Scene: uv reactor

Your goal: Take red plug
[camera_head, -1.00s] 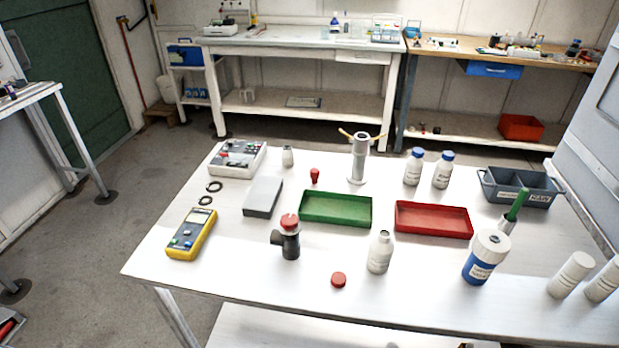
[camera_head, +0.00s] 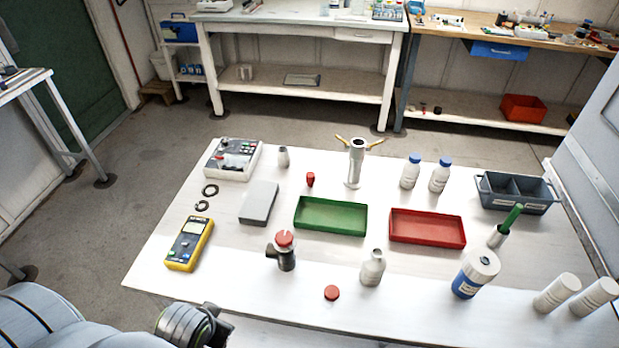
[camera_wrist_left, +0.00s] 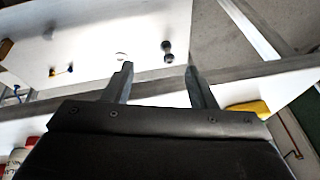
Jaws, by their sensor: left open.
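A small tapered red plug (camera_head: 310,179) stands on the white table, behind the green tray (camera_head: 331,216), in the head view. A flat red cap (camera_head: 332,292) lies near the front edge, and a dark fitting (camera_head: 286,257) has a red top. My left arm enters at the bottom left of the head view, short of the table's front edge; its fingertips cannot be made out there. In the left wrist view my left gripper (camera_wrist_left: 160,84) is open, with nothing between its fingers. I cannot make out the red plug in that view. My right gripper is not in view.
A yellow meter (camera_head: 189,243), a grey box (camera_head: 259,203) and a control unit (camera_head: 233,158) stand on the left. A metal stand (camera_head: 354,165) is right of the plug. A red tray (camera_head: 427,229), bottles and a grey bin (camera_head: 517,192) fill the right. The front left strip is clear.

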